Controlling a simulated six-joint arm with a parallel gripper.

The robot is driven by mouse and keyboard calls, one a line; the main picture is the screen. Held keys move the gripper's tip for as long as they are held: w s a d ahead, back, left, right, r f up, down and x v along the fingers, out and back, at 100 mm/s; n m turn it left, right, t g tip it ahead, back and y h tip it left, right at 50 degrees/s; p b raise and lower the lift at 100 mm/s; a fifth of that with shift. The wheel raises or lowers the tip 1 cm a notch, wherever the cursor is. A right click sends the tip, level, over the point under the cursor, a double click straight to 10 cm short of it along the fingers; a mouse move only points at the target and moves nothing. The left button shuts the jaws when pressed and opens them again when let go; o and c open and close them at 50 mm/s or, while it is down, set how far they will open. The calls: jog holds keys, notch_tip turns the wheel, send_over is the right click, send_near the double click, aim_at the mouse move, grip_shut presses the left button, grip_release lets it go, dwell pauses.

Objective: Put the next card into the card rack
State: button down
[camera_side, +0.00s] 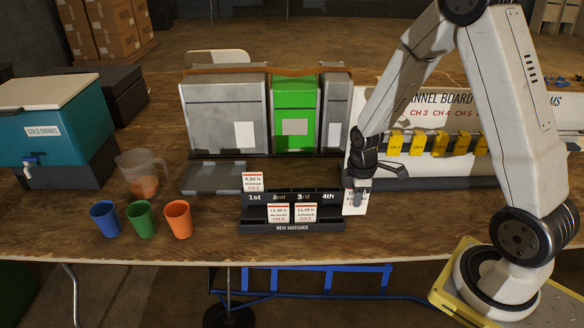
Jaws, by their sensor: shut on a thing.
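The dark card rack (292,229) stands near the table's front, marked 1st to 4th and "NEW MATCHES". A white card (252,182) reading "9.20 h" stands upright behind the 1st label. Two more cards, one "11.40 h" (278,213) and one beside it (305,213), stand in the front row below the 2nd and 3rd labels. My gripper (359,192) points down just right of the rack, shut on a white card (352,207). The held card hangs upright beside the rack's right end; my gripper hides part of its print.
The channel board (375,165) with yellow tags stands behind my gripper. Grey and green cabinets (293,115) stand behind the rack, with a grey tray (213,178) to its left. Blue, green and orange cups (177,220) and a jug (143,173) stand farther left.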

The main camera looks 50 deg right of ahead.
jog(key=w+a+r, duration=0.1)
jog(key=w, duration=2.5)
jog(key=shift+w+a+r, duration=0.15)
jog(key=shift+a+r, duration=0.1)
jog(key=shift+a, duration=0.1)
jog(key=shift+f, duration=0.25)
jog(key=shift+f, duration=4.55)
jog(key=shift+f, duration=0.1)
jog(key=c, duration=0.7)
grip_release()
jog(key=shift+o, duration=0.2)
